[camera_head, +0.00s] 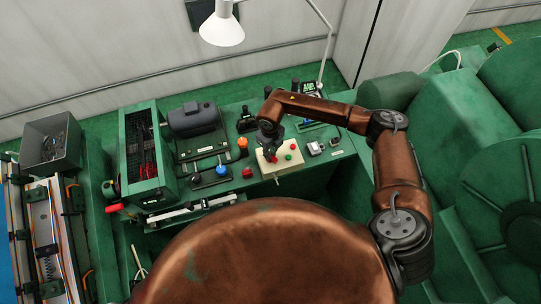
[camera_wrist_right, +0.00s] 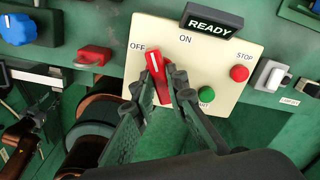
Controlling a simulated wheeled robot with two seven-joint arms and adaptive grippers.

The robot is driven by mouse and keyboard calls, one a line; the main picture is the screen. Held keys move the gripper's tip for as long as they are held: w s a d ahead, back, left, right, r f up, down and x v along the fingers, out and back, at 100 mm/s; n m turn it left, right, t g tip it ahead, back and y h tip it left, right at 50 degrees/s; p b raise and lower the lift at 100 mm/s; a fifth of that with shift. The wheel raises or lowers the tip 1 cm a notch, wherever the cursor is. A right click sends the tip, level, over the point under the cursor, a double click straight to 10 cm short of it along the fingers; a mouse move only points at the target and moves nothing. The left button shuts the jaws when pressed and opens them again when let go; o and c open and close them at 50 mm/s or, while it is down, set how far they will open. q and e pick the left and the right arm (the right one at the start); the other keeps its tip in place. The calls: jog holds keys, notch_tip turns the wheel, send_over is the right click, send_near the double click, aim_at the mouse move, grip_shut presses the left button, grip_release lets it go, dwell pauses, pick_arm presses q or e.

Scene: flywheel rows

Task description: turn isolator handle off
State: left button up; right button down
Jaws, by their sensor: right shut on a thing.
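The isolator handle (camera_wrist_right: 157,72) is a red lever with a white line, on a cream panel (camera_wrist_right: 225,50) marked OFF, ON and STOP. Its white-lined end points up and slightly left, between the OFF and ON marks. My right gripper (camera_wrist_right: 160,85) is shut on the handle, one finger on each side of it. In the head view the right gripper (camera_head: 270,150) is over the left part of the cream panel (camera_head: 290,166), and the handle is mostly hidden there. My left gripper is not in view.
The panel has a green button (camera_wrist_right: 207,94), a red STOP button (camera_wrist_right: 239,73) and a black READY sign (camera_wrist_right: 212,20). A grey switch (camera_wrist_right: 271,76) sits to the right. A red handle (camera_wrist_right: 95,55) and a blue knob (camera_wrist_right: 18,29) are on the left.

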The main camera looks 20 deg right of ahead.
jog(key=n+b, duration=0.6)
jog(key=shift+f, duration=0.15)
jog(key=n+b, duration=0.3)
jog(key=shift+n, duration=0.4)
jog(key=shift+r+n+b, duration=0.2)
jog(key=shift+n+b, duration=0.7)
jog(key=shift+n, duration=0.4)
jog(key=shift+w, duration=0.1)
jog(key=c, duration=1.9)
grip_release()
jog(key=shift+c, duration=0.2)
jog(key=shift+r, duration=0.1)
notch_tip(320, 180, up, 12)
